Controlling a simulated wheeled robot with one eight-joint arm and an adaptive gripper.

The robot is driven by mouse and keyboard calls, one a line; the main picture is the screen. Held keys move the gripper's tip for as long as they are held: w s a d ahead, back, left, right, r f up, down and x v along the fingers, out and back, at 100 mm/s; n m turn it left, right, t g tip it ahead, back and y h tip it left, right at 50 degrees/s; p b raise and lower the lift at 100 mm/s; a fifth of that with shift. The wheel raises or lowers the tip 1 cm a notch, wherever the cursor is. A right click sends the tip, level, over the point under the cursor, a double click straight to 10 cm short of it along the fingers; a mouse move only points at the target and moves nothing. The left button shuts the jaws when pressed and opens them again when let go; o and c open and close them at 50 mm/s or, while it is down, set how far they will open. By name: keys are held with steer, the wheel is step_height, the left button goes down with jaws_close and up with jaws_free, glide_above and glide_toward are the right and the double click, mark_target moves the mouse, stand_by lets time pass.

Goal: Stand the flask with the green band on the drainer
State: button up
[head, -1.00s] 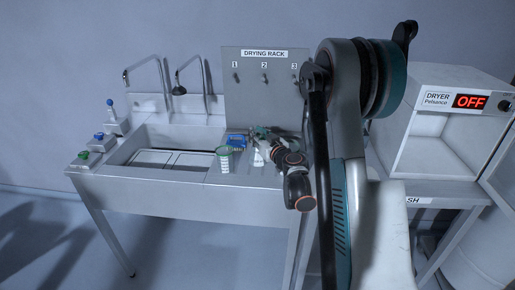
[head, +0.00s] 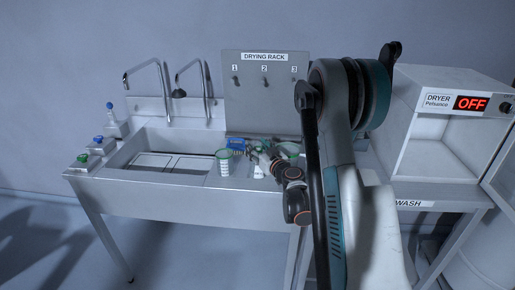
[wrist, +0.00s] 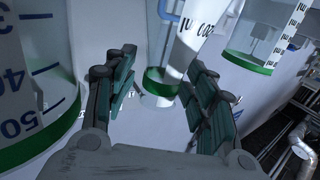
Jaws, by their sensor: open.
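My gripper (wrist: 163,68) is open, one dark green padded finger on each side of a white vessel with a green band (wrist: 160,83). I cannot tell whether the fingers touch it. Its printed marks appear upside down. In the head view my gripper (head: 257,150) is low over the steel top right of the sink, partly hiding the vessels there. A larger graduated vessel with a green band (wrist: 38,150) is left in the wrist view, and another banded one (wrist: 250,60) is right. I cannot tell for certain which surface is the drainer.
The sink (head: 135,160) is left of the vessels. A green-rimmed vessel (head: 224,163) and a blue item (head: 237,144) stand close to my gripper. The drying rack panel (head: 265,100) with numbered pegs rises behind. The dryer (head: 440,140) is at right, reading OFF.

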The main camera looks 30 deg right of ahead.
steer(key=s+b, duration=0.3)
steer(key=s, duration=0.9)
steer(key=shift+a+r+b, duration=0.15)
steer(key=shift+r+b, duration=0.15)
steer(key=shift+b, duration=0.05)
steer(key=shift+r, duration=0.1)
